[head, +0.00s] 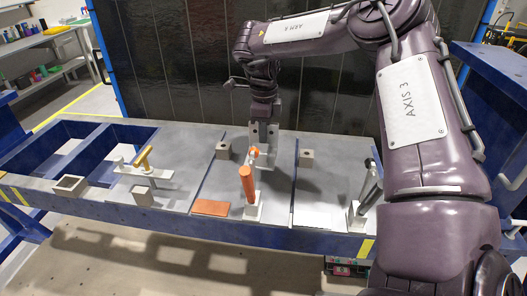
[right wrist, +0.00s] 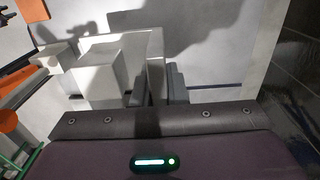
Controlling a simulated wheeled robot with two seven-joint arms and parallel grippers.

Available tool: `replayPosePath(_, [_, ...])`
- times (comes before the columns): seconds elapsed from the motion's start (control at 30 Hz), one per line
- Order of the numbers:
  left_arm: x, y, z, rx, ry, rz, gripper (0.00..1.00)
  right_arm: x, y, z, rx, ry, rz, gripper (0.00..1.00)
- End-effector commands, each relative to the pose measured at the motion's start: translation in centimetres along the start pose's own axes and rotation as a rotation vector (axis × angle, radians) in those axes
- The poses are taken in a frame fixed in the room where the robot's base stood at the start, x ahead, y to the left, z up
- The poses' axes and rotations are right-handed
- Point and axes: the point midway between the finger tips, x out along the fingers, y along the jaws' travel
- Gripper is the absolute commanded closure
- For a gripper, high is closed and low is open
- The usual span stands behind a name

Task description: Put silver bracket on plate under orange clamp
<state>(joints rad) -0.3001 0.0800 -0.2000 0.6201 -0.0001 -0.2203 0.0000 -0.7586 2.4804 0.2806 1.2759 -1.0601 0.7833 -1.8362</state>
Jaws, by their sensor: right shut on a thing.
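The orange clamp (head: 247,185) stands upright on the middle section of the fixture table. My right gripper (head: 264,122) points down behind it, over the rear part of the grey plate (head: 236,165). It is shut on a light grey piece, the silver bracket (head: 264,137), which shows below the jaws. In the right wrist view the bracket (right wrist: 155,62) is a pale upright piece between the dark fingers (right wrist: 158,90). Part of the orange clamp (right wrist: 8,120) shows at that view's left edge. Whether the bracket touches the plate cannot be told. My left gripper is not in view.
A yellow-handled clamp (head: 143,160) stands on the left section and a dark-handled clamp (head: 368,180) on the right. Small grey blocks (head: 222,150) (head: 306,157) sit at either side. An orange pad (head: 211,208) lies at the front edge. A dark panel (head: 180,70) rises behind.

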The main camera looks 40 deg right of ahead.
Motion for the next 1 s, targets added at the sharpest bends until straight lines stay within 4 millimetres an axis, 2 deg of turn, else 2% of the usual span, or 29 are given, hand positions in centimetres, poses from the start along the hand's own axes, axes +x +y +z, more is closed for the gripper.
replayPosePath(0.5, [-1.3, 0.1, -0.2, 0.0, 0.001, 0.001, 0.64, 5.4, -0.1, 0.0, 0.001, -0.002, -0.001, 1.0])
replayPosePath(0.9, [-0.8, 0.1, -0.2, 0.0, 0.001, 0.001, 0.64, 6.1, -0.1, 0.1, -0.001, -0.002, -0.003, 1.0])
replayPosePath(0.93, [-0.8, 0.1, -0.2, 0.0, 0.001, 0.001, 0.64, 6.1, -0.1, 0.0, -0.001, -0.001, -0.002, 0.86])
replayPosePath(1.0, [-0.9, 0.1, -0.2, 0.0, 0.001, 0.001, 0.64, 6.0, -0.1, 0.0, 0.0, -0.001, -0.002, 0.77])
